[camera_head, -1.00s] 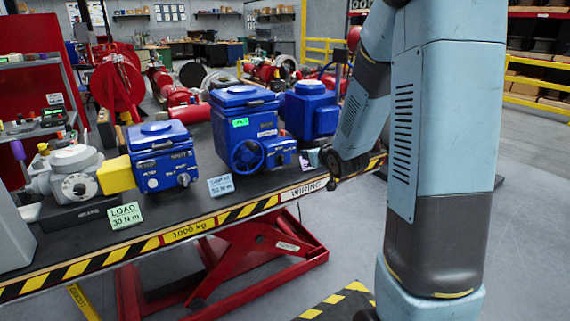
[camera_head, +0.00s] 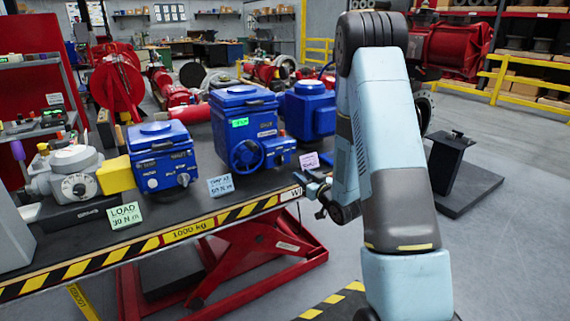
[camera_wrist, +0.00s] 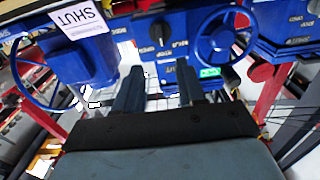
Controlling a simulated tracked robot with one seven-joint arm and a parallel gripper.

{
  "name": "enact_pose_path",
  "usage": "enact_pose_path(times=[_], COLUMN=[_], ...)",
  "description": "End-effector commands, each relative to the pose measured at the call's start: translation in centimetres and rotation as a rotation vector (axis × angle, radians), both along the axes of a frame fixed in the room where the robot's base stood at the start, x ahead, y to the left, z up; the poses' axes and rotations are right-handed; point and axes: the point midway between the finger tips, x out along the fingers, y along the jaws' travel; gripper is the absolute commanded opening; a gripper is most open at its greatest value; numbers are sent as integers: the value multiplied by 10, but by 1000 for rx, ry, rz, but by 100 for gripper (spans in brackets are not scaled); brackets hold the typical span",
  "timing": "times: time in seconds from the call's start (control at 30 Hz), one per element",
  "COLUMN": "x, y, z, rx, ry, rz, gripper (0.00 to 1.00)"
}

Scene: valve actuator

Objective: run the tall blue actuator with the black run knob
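The tall blue actuator (camera_head: 262,122) stands on the bench in the head view, with a green-lit display, a blue handwheel (camera_head: 247,155) and a control box at its right. In the wrist view I see an upturned blue housing with a black knob (camera_wrist: 159,34) with white lettering beside it, a handwheel (camera_wrist: 222,32) and a green display (camera_wrist: 210,72). My gripper (camera_head: 319,190) is in front of the bench's right end in the head view. In the wrist view its two dark fingers (camera_wrist: 160,88) are apart with nothing between them. The knob lies beyond the fingertips, apart from them.
A smaller blue actuator (camera_head: 160,150) stands to the left, and another blue unit (camera_head: 309,110) behind right. Label cards stand along the front, including a pink one (camera_head: 308,161). The bench edge (camera_head: 245,211) is striped. A black stand (camera_head: 450,165) is on the floor at right.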

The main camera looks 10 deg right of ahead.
Motion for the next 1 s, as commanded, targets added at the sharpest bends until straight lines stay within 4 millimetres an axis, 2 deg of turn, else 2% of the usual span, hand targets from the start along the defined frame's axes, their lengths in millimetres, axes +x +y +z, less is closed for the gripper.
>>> enact_pose_path(times=[0.6, 0.8, 1.0], x=[97, 114, 118], y=[33, 38, 39], z=[0, 0, 1], rx=[-1, -1, 0], ry=[0, 1, 1], rz=[1, 2, 1], gripper=[39, 39, 39])
